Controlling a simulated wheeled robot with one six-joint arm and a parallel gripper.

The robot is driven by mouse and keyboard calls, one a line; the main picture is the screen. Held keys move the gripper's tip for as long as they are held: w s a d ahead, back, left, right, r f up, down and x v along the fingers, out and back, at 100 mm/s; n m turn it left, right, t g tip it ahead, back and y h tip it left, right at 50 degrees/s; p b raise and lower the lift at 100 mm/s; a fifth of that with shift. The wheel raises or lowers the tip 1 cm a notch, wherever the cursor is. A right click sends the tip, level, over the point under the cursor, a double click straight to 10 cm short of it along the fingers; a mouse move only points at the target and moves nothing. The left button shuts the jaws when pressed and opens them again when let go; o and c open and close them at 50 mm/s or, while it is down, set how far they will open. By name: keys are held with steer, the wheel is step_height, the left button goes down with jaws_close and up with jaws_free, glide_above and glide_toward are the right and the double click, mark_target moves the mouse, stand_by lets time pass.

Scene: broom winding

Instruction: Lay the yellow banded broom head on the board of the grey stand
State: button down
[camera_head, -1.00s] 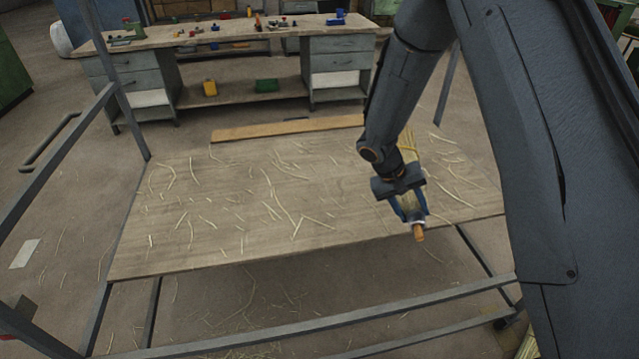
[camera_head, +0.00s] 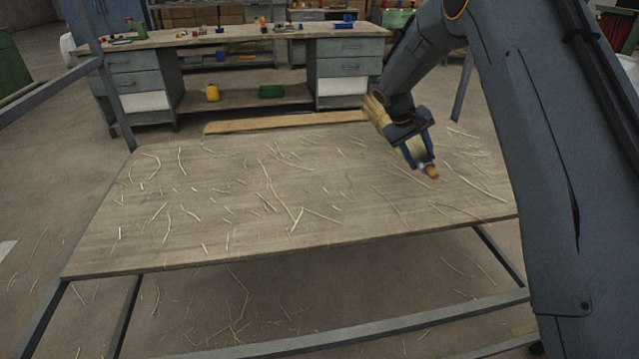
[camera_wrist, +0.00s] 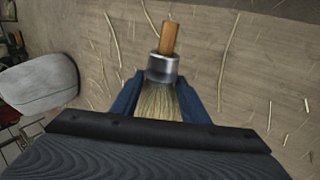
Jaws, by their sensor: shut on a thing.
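My gripper (camera_head: 418,150) is shut on a broom head (camera_head: 376,114), above the right side of the board. Its straw bristles fan out to the upper left, and its short orange-brown wooden stub points down to the right. In the wrist view the blue fingers sit on both sides of the straw (camera_wrist: 158,102), below a metal collar (camera_wrist: 162,68) and the wooden stub (camera_wrist: 169,38). I cannot make out a yellow band. The stand's wooden board (camera_head: 190,245) has grey metal legs and rails (camera_head: 440,310). It carries only loose straws.
A wooden strip (camera_head: 285,123) runs along the board's far edge. A workbench (camera_head: 230,40) with small items and drawers stands behind. A grey upright (camera_head: 110,100) rises at the board's left. A pale rounded object (camera_wrist: 40,85) shows left in the wrist view.

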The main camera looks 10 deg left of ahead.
steer(key=shift+w+f+b, duration=0.1)
steer(key=shift+w+b, duration=0.45)
steer(key=shift+w, duration=0.45)
step_height(320, 180, down, 10)
steer(key=c, duration=1)
jaws_free()
steer(key=shift+s, duration=0.1)
steer(key=shift+c, duration=0.2)
